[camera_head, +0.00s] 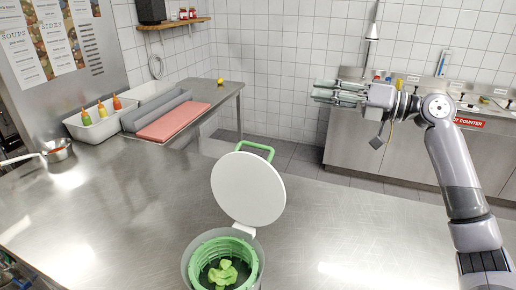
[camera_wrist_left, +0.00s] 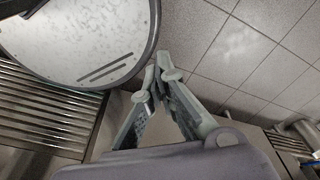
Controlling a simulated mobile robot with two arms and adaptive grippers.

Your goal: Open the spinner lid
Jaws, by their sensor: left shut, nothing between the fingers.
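The salad spinner (camera_head: 254,262) stands on the steel worktop at the bottom centre of the head view. Its green basket (camera_head: 194,264) is exposed, with green leaves (camera_head: 222,273) inside. The round white lid (camera_head: 248,189) stands raised and tilted back, joined to the rim by a white hinge piece (camera_head: 244,229). A green handle (camera_head: 257,149) shows behind the lid's top edge. My right gripper (camera_head: 318,92) is in the air right of and beyond the lid, apart from it; its finger gap is unclear. My left gripper (camera_wrist_left: 160,68) shows only in the left wrist view, shut and empty.
A white tub (camera_head: 92,126) with sauce bottles, a red board (camera_head: 173,121) and a saucepan (camera_head: 57,150) stand at the left. The worktop is bare around the spinner. A round speckled disc with dark rim (camera_wrist_left: 85,35) is near my left fingers.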

